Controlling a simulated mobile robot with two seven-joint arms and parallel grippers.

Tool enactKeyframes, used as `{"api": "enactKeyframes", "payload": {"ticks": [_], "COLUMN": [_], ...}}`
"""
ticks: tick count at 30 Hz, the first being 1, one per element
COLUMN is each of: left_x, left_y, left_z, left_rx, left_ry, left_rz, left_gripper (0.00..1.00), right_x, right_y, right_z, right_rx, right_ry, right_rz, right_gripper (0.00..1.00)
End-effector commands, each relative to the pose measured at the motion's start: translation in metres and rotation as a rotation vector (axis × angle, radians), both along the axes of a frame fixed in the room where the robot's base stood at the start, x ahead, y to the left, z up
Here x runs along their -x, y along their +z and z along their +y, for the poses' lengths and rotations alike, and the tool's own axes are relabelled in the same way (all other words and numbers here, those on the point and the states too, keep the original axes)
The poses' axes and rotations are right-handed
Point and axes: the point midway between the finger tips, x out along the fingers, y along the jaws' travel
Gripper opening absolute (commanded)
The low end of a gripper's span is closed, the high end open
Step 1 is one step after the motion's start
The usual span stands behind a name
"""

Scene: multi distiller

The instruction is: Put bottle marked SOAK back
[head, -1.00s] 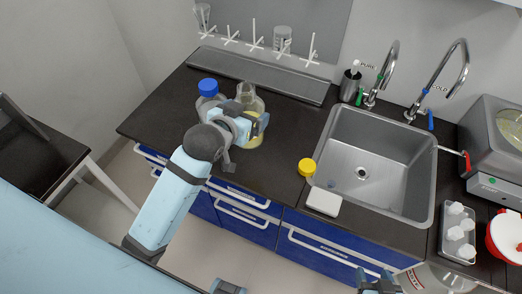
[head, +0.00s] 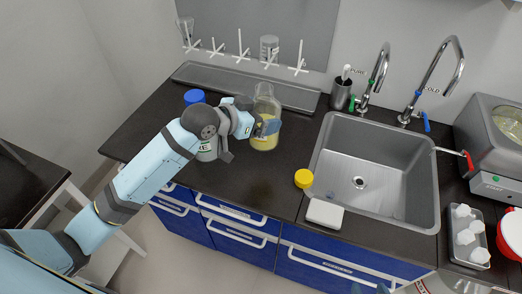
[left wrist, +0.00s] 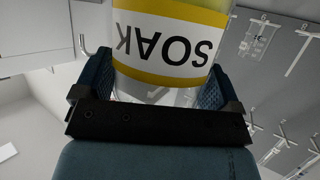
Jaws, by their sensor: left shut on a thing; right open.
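The SOAK bottle (head: 264,103) is clear glass with an uncapped neck and yellow low down. My left gripper (head: 268,127) is shut around it, over the left part of the counter. I cannot tell whether its base touches the counter. In the left wrist view the SOAK label (left wrist: 165,45) shows upside down, white between yellow bands, with the bottle between both fingers (left wrist: 150,85).
A blue-capped bottle (head: 195,98) stands left of the held bottle, partly behind my left arm. A yellow cap (head: 303,178) and a white block (head: 325,213) lie by the sink (head: 397,205). A drying rack (head: 240,47) hangs behind. Free counter (head: 262,185) lies in front.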

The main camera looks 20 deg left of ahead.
Motion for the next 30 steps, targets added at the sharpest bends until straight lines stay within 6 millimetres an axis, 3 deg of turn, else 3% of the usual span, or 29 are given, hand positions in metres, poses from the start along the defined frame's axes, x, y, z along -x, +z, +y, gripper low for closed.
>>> {"api": "enactKeyframes", "payload": {"ticks": [3, 9, 17, 25, 30], "left_x": [0.000, 0.000, 0.000, 0.000, 0.000], "left_y": [-0.031, -0.069, -0.086, -0.121, -0.124], "left_z": [0.000, 0.000, 0.000, 0.000, 0.000], "left_rx": [0.002, 0.002, 0.003, 0.001, 0.002], "left_ry": [0.002, 0.002, 0.001, 0.002, 0.001], "left_rz": [0.001, -0.001, -0.004, -0.003, -0.005], "left_gripper": [0.39, 0.39, 0.39, 0.39, 0.39], "right_x": [0.000, 0.000, 0.001, 0.001, 0.001], "right_y": [0.000, -0.001, -0.004, -0.005, -0.005], "right_z": [0.000, 0.001, 0.001, 0.001, 0.001], "right_rx": [0.000, -0.001, -0.001, -0.001, -0.001], "right_ry": [0.000, -0.001, 0.000, 0.000, 0.000], "right_rz": [-0.001, 0.000, 0.004, 0.005, 0.004], "right_gripper": [0.58, 0.58, 0.58, 0.58, 0.58]}}
